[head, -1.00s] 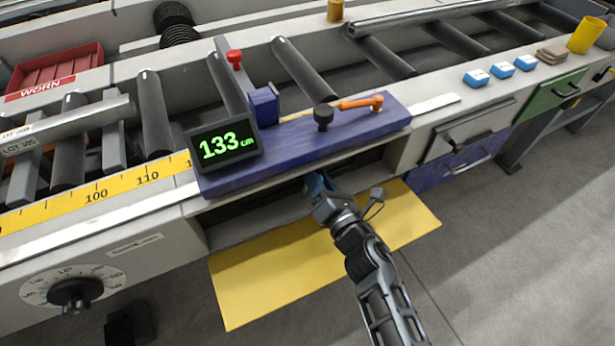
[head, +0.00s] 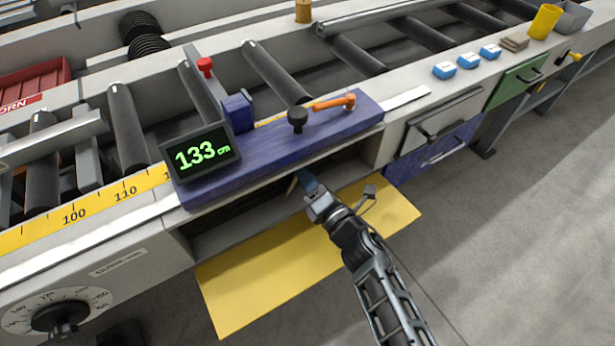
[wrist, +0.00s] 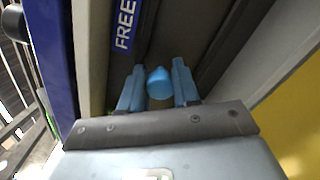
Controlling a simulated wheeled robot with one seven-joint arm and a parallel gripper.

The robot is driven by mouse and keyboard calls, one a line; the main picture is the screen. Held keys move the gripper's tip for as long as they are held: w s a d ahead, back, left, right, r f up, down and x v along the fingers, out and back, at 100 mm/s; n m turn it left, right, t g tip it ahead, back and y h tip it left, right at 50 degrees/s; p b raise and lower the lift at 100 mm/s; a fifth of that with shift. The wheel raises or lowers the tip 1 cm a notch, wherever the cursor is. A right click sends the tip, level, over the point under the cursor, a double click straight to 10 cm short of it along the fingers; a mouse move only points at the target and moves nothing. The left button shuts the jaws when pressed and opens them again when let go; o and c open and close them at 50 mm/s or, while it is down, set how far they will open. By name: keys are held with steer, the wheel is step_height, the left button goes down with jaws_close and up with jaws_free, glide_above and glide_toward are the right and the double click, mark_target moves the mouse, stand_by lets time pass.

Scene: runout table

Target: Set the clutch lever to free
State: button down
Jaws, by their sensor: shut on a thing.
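The clutch lever's blue round knob (wrist: 160,83) sits between the two blue fingers of my gripper (wrist: 159,92) in the wrist view. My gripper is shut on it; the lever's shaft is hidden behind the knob. A blue label reading FREE (wrist: 125,24) is up and left of the knob, on the recess wall. In the head view my gripper (head: 306,180) reaches into the dark opening under the blue-purple carriage, and the knob cannot be made out there.
The carriage (head: 270,153) overhangs the opening, with a 133 cm display (head: 203,156), an orange handle (head: 334,102) and a black knob (head: 297,119) on top. A yellow panel (head: 240,290) lies below. A dial (head: 60,318) is at lower left. Open floor lies right.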

steer(key=shift+d+f, duration=0.1)
steer(key=shift+d, duration=0.05)
steer(key=c, duration=0.9)
jaws_free()
steer(key=shift+p+v, duration=0.45)
steer(key=shift+v, duration=3.4)
steer(key=s+d+r+m+t+h, duration=0.1)
steer(key=s+d+m+h, duration=0.1)
steer(key=s+d+m, duration=0.4)
steer(key=s+d+r+m+h, duration=0.15)
steer(key=s+m, duration=0.25)
steer(key=s, duration=0.4)
steer(key=s+d+r+m+t+h, duration=0.1)
steer(key=s+d+m+h, duration=0.1)
steer(key=s+d+m, duration=0.4)
steer(key=s+d+r+m+h, duration=0.1)
steer(key=s+r+m, duration=0.4)
steer(key=s, duration=0.1)
steer(key=s+d+r+m+g+h, duration=0.1)
steer(key=s+d+r+m+h, duration=0.1)
steer(key=s+r+m, duration=0.2)
steer(key=s+d+r+m+g+h, duration=0.1)
steer(key=s+d+r+m, duration=0.1)
steer(key=s+r+m, duration=0.3)
steer(key=shift+s+d+r+m+h, duration=0.15)
steer(key=shift+s+r, duration=0.25)
steer(key=shift+s, duration=0.35)
steer(key=shift+s+d+r+m+h, duration=0.15)
steer(key=shift+s+r, duration=0.2)
steer(key=shift+s, duration=0.45)
